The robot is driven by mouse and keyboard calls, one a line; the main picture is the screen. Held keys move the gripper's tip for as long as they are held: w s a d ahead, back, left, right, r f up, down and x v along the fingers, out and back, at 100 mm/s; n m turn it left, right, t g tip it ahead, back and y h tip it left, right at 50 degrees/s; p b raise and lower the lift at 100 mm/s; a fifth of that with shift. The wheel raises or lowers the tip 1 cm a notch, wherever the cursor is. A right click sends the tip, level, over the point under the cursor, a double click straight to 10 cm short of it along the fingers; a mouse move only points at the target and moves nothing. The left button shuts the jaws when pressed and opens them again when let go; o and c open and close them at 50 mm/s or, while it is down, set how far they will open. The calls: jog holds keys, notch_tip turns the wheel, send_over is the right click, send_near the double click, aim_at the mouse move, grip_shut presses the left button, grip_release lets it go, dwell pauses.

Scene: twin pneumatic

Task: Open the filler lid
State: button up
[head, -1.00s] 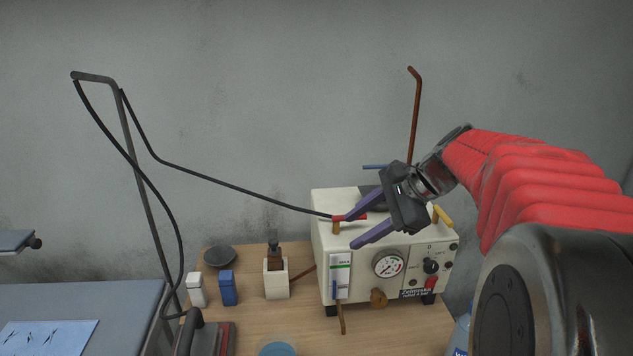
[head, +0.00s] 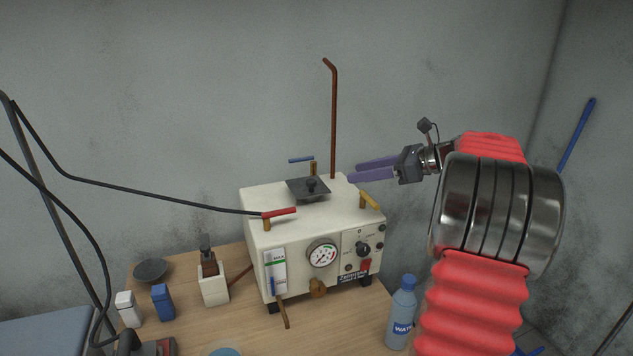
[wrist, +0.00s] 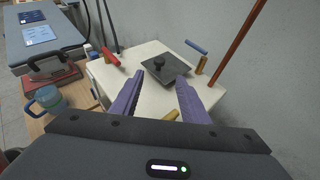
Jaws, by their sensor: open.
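The filler lid is a dark grey square plate (head: 305,190) with a round black knob, lying flat on top of the cream steam generator (head: 258,203). In the wrist view the lid (wrist: 169,75) lies just beyond my fingertips, with its knob toward its left side. My gripper (head: 350,171) is open and empty, its two purple fingers pointing left, to the right of the lid and a little above the box top. In the wrist view my gripper (wrist: 160,82) has its fingers spread below the lid. No contact with the lid shows.
A red-handled valve (head: 280,212), a blue-handled valve (head: 302,160) and a yellow-handled valve (head: 369,201) stand around the lid. A brown pipe (head: 333,120) rises behind it. A water bottle (head: 401,312) stands at the table's right. An iron (wrist: 50,78) sits at left in the wrist view.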

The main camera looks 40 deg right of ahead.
aim_at(313, 181)
jog(key=shift+w+a, duration=0.1)
jog(key=x, duration=1.3)
jog(key=shift+w+a+f, duration=0.1)
jog(key=shift+w+f, duration=0.1)
jog(key=shift+w, duration=0.05)
grip_shut()
dwell(0.4)
